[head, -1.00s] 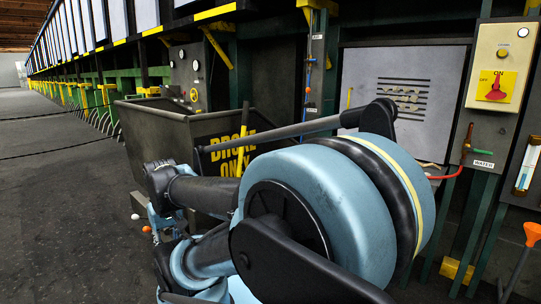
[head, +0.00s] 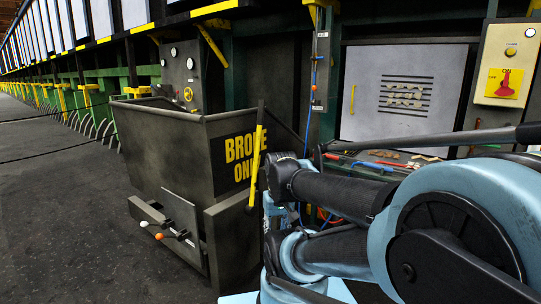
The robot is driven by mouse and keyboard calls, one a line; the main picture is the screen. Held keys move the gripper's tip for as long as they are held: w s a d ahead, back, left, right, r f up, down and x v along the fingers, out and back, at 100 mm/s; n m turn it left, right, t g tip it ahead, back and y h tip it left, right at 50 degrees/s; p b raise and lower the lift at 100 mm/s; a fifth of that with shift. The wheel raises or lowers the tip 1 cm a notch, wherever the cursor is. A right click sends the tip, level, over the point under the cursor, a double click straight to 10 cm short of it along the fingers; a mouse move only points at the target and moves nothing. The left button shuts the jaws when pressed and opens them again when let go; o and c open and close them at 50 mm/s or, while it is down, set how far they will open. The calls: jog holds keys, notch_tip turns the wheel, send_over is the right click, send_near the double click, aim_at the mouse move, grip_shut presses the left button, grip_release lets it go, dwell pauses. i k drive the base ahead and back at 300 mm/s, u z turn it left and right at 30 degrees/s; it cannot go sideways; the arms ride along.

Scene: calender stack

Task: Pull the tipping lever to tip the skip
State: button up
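The skip (head: 165,145) is a dark metal bin marked BROKE ONLY, standing left of centre in the head view. A lever with a long yellow grip (head: 255,168) stands upright against its right side; I cannot tell for certain that it is the tipping lever. Low on the skip's front are short levers with a white knob (head: 144,224) and an orange knob (head: 159,236). The skip stands level. My arm fills the lower right, with its links just right of the yellow grip. My gripper does not show.
The machine row with green and yellow posts runs along the back left. A workbench with tools (head: 385,165) and a grey vented panel (head: 400,95) are behind my arm. A red switch on a yellow plate (head: 504,83) is at right. The dark floor (head: 60,210) at left is clear.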

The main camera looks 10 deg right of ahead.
aim_at(250, 211)
jog(key=u, duration=0.7)
jog(key=k, duration=1.15)
jog(key=z, duration=0.6)
jog(key=i, duration=1)
